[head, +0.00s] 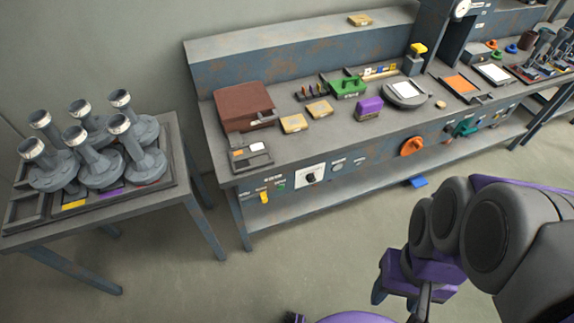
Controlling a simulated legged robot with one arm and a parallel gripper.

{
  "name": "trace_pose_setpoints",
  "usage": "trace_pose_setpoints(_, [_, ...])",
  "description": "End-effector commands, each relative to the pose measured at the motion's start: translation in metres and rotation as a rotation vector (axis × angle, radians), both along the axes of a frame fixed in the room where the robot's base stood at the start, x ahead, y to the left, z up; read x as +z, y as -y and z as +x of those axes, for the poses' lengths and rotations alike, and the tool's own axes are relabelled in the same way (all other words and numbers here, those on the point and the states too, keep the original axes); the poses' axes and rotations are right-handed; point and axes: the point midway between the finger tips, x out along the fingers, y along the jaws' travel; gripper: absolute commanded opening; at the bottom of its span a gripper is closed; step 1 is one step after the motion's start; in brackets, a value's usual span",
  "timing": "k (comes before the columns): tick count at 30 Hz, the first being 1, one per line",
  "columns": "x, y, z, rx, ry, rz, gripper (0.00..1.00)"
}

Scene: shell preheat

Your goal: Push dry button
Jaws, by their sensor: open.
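The front panel (360,158) of the long workbench carries several controls. At its left end are a yellow switch (265,197), a small green control (281,183), a white plate with a black knob (311,175) and a round grey control (338,166). The labels are too small to read, so I cannot tell which one is the dry button. My gripper (398,297) is at the lower right, over the floor in front of the bench and apart from the panel. It is open, and nothing shows between its fingers; part of it is hidden.
A side table (187,183) at left holds several grey flanged parts. The workbench (222,152) carries a brown box (243,106), a green item (347,86) and a purple block (368,107). An orange wheel (412,146) sticks out of the panel.

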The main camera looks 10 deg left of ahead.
Motion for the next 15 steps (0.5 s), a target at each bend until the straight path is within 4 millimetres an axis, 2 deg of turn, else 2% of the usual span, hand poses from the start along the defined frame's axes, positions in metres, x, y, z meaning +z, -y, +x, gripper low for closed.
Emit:
trace_pose_setpoints(2, [0.0, 0.0, 0.0, 0.0, 0.0, 0.0, 0.46])
trace_pose_setpoints(15, [0.0, 0.0, 0.0, 0.0, 0.0, 0.0, 0.04])
